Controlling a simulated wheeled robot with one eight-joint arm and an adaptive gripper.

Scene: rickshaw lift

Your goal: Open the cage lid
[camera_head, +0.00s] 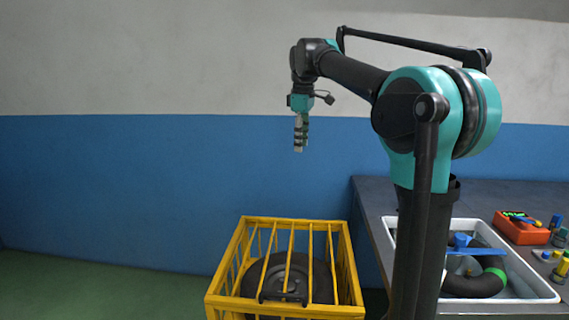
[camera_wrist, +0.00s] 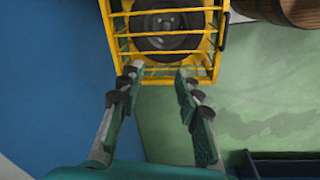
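The yellow barred cage (camera_head: 240,300) stands on the floor at the bottom centre of the head view, with its barred lid (camera_head: 290,223) lying shut across the top. A dark round object (camera_head: 270,275) sits inside. A dark handle (camera_head: 284,297) shows at the lid's near edge. My gripper (camera_head: 300,150) points down, well above the cage and apart from it. In the wrist view the cage (camera_wrist: 122,45) is at the top, and my gripper's fingers (camera_wrist: 158,68) are spread with nothing between them. A dark bar (camera_wrist: 224,30) shows along the cage's right side there.
A dark table (camera_head: 376,222) stands right of the cage, with a white tray (camera_head: 545,293) of parts and a red box (camera_head: 520,232) on it. A wooden barrel (camera_wrist: 290,12) shows at the wrist view's top right. Green floor (camera_head: 100,290) left of the cage is clear.

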